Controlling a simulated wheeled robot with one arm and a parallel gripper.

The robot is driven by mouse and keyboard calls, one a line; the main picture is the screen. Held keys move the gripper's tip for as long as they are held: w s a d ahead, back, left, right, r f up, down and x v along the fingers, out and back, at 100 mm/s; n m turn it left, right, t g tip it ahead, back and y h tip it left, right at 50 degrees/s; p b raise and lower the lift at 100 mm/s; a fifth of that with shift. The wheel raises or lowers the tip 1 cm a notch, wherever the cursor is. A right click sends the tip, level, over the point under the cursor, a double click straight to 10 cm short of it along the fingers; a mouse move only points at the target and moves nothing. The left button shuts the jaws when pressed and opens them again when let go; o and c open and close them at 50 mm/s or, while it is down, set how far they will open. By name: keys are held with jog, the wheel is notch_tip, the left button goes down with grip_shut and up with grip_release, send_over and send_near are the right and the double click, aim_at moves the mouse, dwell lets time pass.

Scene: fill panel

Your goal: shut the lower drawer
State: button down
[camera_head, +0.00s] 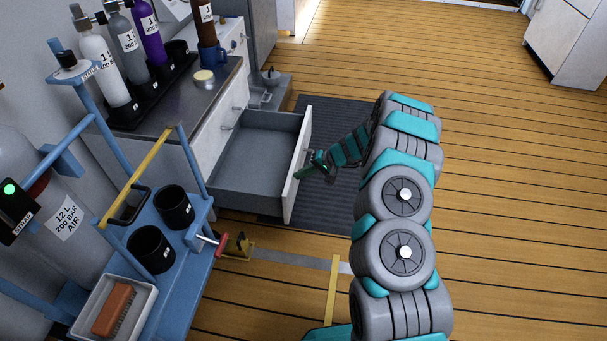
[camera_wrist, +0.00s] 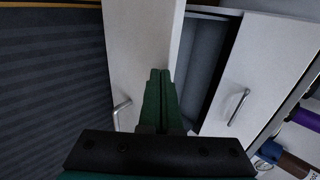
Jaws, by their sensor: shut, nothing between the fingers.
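The lower drawer (camera_head: 255,160) is pulled far out of the white cabinet, and its grey inside looks empty. Its white front panel (camera_head: 298,165) faces right, and also shows in the wrist view (camera_wrist: 140,35). A metal handle (camera_wrist: 121,112) is on that panel. My gripper (camera_head: 303,172) is at the outer side of the front panel, near its top edge. In the wrist view my shut green fingers (camera_wrist: 159,75) point at the panel with nothing between them. I cannot tell whether they touch it.
The upper drawer (camera_wrist: 255,75) is shut above. Several bottles stand in a black rack (camera_head: 150,95) on the counter (camera_head: 190,105). A blue cart (camera_head: 185,260) with black cups stands at the near left. A dark mat (camera_head: 330,205) lies below; open plank floor is at right.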

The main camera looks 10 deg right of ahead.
jog(key=shift+a, duration=0.1)
jog(key=w+a+b, duration=0.3)
jog(key=a, duration=0.8)
jog(key=w+a+b, duration=0.4)
jog(key=a, duration=0.7)
jog(key=shift+w+a, duration=0.2)
jog(key=shift+a, duration=0.2)
